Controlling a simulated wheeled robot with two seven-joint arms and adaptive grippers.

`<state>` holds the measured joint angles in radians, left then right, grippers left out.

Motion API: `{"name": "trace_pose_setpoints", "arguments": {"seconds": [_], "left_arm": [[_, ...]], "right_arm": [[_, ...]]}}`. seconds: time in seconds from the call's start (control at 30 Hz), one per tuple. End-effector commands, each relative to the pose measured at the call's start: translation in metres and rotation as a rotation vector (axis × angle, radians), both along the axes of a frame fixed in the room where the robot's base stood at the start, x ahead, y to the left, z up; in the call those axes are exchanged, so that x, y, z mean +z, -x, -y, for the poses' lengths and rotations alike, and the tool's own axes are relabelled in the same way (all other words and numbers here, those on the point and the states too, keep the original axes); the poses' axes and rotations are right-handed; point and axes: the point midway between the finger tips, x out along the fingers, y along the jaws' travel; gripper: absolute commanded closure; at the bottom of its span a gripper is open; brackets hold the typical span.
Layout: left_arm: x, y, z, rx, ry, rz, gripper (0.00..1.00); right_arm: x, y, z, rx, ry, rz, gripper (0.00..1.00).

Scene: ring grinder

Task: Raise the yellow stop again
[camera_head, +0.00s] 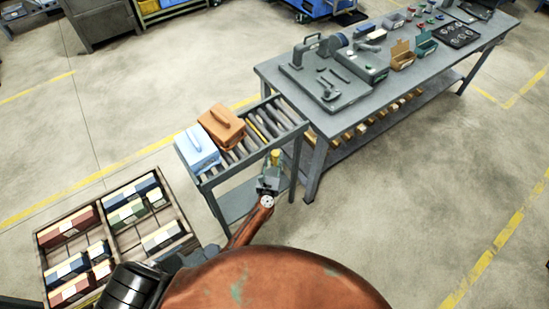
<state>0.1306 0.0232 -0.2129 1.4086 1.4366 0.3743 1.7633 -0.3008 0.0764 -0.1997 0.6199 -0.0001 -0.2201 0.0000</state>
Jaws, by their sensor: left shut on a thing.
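A roller conveyor (213,182) stands at the left end of the workbench. A yellow bar (256,129) lies among its rollers, beyond the orange case. My left gripper (272,172) is at the conveyor's near side, shut on a small upright yellow piece (275,156), which I take as the handle of the yellow stop. The gripper hides its lower part, and I cannot tell how it joins the bar. A light blue case (197,150) and an orange case (222,126) sit on the rollers, left of the bar. My right gripper is out of view.
The grey workbench (400,83) holds a grinder-like machine (331,84), small bins and a dark tray (456,34). A wooden crate (108,231) with several coloured boxes lies on the floor at left. Floor to the right is clear.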

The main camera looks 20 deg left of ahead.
Motion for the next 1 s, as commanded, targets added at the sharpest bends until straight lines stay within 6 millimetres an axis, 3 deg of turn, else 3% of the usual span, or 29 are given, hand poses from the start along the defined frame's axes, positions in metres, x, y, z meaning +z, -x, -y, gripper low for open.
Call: {"name": "trace_pose_setpoints", "arguments": {"seconds": [0.27,0.6,0.87,0.9,1.0], "left_arm": [[0.003,0.000,0.000,0.000,0.000,0.000,1.00],[0.039,0.000,0.000,0.001,0.000,0.002,1.00],[0.039,-0.001,0.000,0.001,-0.002,0.005,1.00],[0.039,-0.001,0.000,0.001,-0.002,0.005,0.70],[0.039,-0.001,0.000,0.001,-0.001,0.005,0.65]], "right_arm": [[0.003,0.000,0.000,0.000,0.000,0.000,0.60],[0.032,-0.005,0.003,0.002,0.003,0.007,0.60],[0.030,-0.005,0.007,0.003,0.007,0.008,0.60],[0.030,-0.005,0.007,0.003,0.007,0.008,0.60],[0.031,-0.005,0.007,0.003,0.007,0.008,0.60]]}}
